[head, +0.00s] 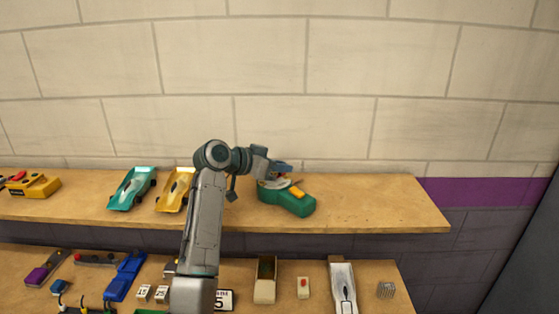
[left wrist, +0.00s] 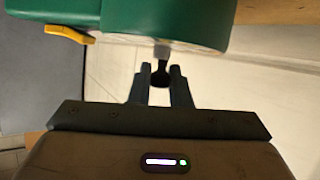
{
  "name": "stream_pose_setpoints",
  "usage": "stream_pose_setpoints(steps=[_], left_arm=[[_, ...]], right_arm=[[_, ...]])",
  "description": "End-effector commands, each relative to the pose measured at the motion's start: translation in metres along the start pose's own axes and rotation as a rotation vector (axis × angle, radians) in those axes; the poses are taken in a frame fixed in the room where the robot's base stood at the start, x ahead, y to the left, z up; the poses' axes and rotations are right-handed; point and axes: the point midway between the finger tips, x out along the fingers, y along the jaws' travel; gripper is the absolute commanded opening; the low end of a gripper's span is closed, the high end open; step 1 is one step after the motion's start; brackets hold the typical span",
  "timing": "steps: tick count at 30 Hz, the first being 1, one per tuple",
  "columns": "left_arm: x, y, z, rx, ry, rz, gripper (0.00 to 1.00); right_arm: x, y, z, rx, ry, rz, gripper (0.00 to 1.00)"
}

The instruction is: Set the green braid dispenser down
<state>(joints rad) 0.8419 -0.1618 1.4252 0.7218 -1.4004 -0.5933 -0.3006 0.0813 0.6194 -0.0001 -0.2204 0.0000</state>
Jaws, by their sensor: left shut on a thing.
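The green braid dispenser (head: 292,202) is at the upper wooden shelf (head: 375,208), right of its middle, with a yellow-orange part on its side. My left gripper (head: 282,170) is at its back upper end and is shut on it. I cannot tell whether the dispenser touches the shelf. In the left wrist view the dispenser (left wrist: 165,20) fills the top, with its orange tab (left wrist: 68,33) at the left. The left fingers (left wrist: 160,75) close around a small dark stem under it. My right gripper is not in view.
On the upper shelf, a yellow slot car (head: 175,188), a teal car (head: 132,188) and a yellow box (head: 38,186) stand to the left. The shelf is clear to the right of the dispenser.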

Motion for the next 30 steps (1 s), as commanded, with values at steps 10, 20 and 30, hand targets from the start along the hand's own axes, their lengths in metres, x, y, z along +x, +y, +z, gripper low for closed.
stream_pose_setpoints(steps=[10, 20, 30], left_arm=[[0.001, 0.0, 0.003, 0.002, 0.001, 0.0, 0.23], [0.001, 0.0, 0.002, 0.001, 0.001, 0.0, 0.39], [-0.039, -0.002, 0.004, 0.006, 0.002, -0.005, 0.39]], right_arm=[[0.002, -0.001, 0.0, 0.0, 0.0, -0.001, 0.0], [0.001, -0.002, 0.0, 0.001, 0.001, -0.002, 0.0], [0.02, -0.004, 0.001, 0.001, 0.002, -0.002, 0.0]])
